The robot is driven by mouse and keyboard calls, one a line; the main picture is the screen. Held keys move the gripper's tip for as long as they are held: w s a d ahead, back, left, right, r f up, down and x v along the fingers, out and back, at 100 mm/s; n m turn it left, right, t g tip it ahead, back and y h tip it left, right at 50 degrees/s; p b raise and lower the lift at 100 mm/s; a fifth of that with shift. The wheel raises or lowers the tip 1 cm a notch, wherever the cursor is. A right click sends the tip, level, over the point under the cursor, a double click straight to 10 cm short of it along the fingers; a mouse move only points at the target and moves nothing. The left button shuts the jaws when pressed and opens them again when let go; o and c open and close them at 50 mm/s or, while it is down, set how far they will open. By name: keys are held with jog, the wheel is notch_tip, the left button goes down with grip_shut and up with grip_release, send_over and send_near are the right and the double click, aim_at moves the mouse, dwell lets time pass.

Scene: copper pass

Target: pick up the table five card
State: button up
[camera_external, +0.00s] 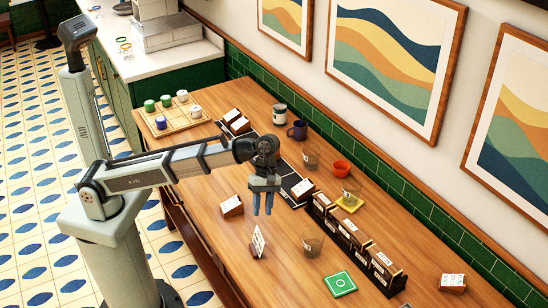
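A white card (258,240) with dark marks stands in a small wooden holder on the wooden table, near its front middle. The print is too small to read, so I cannot tell whether this is the table five card. Another white card lies on a wooden block (232,207) to the left, and one more (453,281) is at the far right; neither can be read. My gripper (262,206) points down above the table, higher in the picture than the standing card.
A row of dark boxes with labels (352,238) runs along the right.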

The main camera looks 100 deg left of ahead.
aim_at(259, 253)
jog(key=x, duration=1.3)
jog(key=shift+w, duration=0.1)
jog(key=shift+c, duration=0.5)
grip_shut()
